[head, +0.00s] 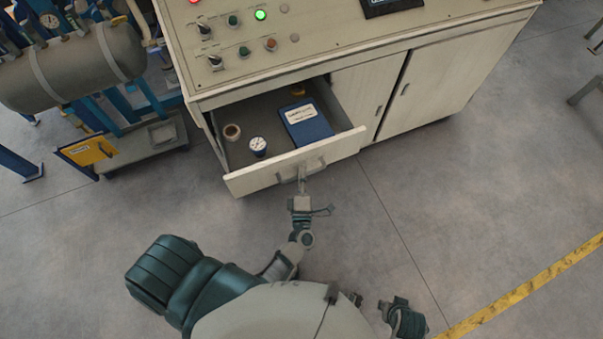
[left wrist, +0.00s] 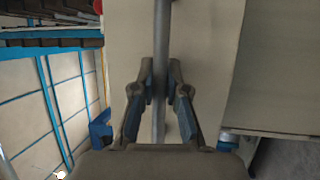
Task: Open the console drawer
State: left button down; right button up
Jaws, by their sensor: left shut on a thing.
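The console drawer (head: 290,165) is pulled well out from the beige console, and its inside shows. Its handle (head: 302,170) is a bar on the drawer's front panel. My left gripper (head: 301,184) is at this handle, shut on it. In the left wrist view the two fingers (left wrist: 160,92) lie on either side of the grey handle bar (left wrist: 161,40), which runs upright in the picture. The pale drawer front lies behind them. My right gripper does not show clearly; only a dark piece of my right arm is at the bottom of the head view.
The drawer holds a blue book (head: 308,128), a round gauge (head: 258,146) and a tape-like ring (head: 232,131). The console's closed cabinet doors (head: 425,90) are to the right. A tank (head: 75,65) on a blue frame stands left. The floor around the drawer is clear.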

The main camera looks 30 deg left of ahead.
pick_arm(q)
jog(key=c, duration=1.4)
grip_release()
jog(key=shift+s+f, duration=0.1)
jog(key=shift+f, duration=0.2)
jog(key=shift+o, duration=1.1)
jog(key=shift+d+r, duration=0.1)
jog(key=shift+d, duration=0.05)
jog(key=v, duration=1.2)
jog(key=shift+d, duration=0.1)
